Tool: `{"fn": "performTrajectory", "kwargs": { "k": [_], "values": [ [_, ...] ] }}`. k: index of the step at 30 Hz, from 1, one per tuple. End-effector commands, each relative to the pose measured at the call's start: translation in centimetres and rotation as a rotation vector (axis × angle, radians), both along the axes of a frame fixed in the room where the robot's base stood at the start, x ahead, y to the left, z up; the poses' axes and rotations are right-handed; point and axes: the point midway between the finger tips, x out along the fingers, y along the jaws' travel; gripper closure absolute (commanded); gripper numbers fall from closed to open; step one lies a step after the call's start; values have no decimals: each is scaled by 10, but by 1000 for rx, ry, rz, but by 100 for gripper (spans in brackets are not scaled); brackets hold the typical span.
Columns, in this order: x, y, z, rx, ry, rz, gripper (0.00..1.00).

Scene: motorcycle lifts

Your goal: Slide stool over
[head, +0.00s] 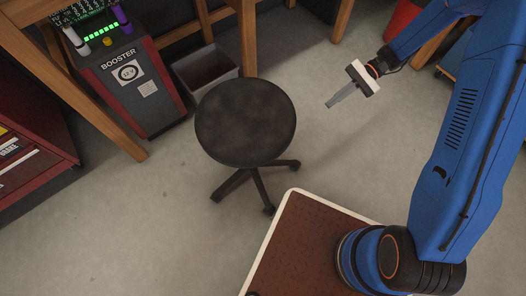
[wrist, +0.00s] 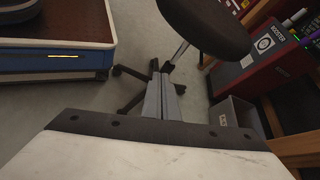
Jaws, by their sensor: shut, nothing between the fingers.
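A round dark stool (head: 246,120) on a star-shaped wheeled base stands upright on the floor in the middle of the head view. In the wrist view its seat (wrist: 206,25) shows at the top, with its post and base legs (wrist: 135,88) below. My gripper (head: 335,101) is to the right of the stool seat, apart from it by a short gap of floor. Its fingers are together and empty, pointing left and down. In the wrist view the shut fingers (wrist: 161,98) overlap the picture of the stool's base. Part of the stool base is hidden under the seat.
A booster unit (head: 130,80) and a grey bin (head: 204,70) stand behind and left of the stool, by wooden bench legs (head: 247,40). A red cabinet (head: 30,140) is at far left. My brown-topped base is in front. Floor is free left and right of the stool.

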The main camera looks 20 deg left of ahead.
Motion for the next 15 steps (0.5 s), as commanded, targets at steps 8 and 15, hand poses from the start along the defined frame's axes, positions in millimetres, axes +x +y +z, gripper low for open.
{"fn": "performTrajectory", "kwargs": {
  "k": [8,15],
  "values": [
    [-3,34,-67,18,157,-37,100],
    [-12,59,-126,28,284,-74,100]
  ]
}}
